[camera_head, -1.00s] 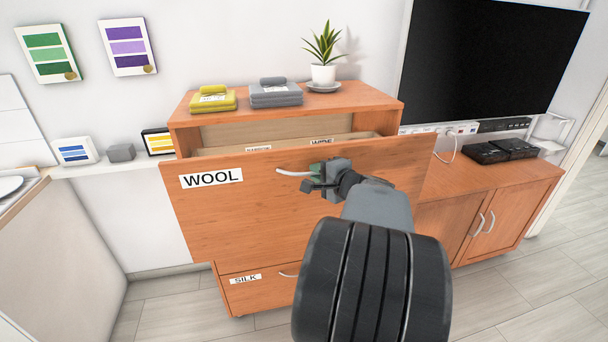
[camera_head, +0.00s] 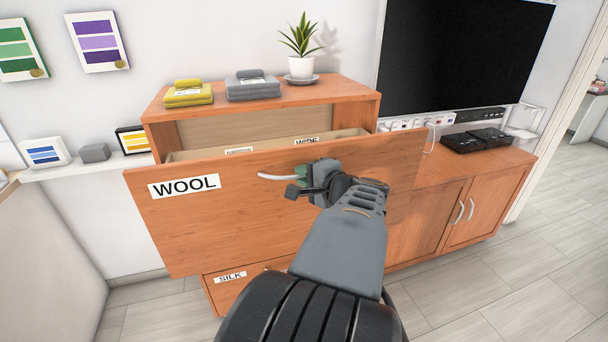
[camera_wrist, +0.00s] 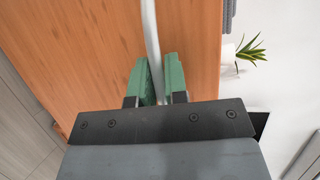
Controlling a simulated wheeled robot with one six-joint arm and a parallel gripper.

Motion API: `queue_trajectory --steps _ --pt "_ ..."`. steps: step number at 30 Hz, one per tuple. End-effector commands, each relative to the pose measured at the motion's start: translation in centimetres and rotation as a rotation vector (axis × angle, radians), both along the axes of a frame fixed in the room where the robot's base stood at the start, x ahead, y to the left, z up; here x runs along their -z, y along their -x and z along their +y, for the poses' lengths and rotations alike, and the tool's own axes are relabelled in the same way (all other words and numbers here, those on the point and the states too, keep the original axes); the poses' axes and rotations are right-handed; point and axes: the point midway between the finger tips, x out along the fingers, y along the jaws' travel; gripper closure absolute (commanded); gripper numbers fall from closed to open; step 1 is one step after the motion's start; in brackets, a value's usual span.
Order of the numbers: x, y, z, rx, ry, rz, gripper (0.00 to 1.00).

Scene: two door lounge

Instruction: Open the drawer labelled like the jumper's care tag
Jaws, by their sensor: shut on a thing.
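The drawer labelled WOOL (camera_head: 290,195) stands pulled out from the orange wooden cabinet (camera_head: 365,95), and its open inside shows behind the front. My gripper (camera_head: 308,178) is shut on the drawer's pale curved handle (camera_head: 277,177). In the wrist view the green fingertips (camera_wrist: 158,80) sit on both sides of the handle (camera_wrist: 151,30). Small labels inside the drawer are too small to read fully. A drawer labelled SILK (camera_head: 232,281) is below, partly hidden by the WOOL front and my arm. A yellow folded garment (camera_head: 188,96) and a grey one (camera_head: 252,88) lie on the cabinet top; their tags are unreadable.
A potted plant (camera_head: 301,66) stands on the cabinet top. A low cabinet (camera_head: 450,215) with a black device (camera_head: 474,139) is at the right, under a dark screen (camera_head: 465,50). Open floor (camera_head: 530,270) lies at the right front.

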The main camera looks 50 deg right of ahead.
Motion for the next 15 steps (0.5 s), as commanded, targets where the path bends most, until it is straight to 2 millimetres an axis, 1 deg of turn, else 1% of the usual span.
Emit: queue_trajectory --steps 2,3,9,10,15 --pt "0.19 0.02 -0.01 0.002 -0.002 0.004 1.00" --pt "0.19 0.01 -0.01 0.002 -0.002 0.004 0.83" --pt "0.11 -0.04 0.00 0.000 -0.001 0.002 0.64" --pt "0.10 -0.04 0.00 0.000 -0.001 0.002 0.62" --pt "0.06 -0.05 0.00 0.000 0.000 0.001 0.62"
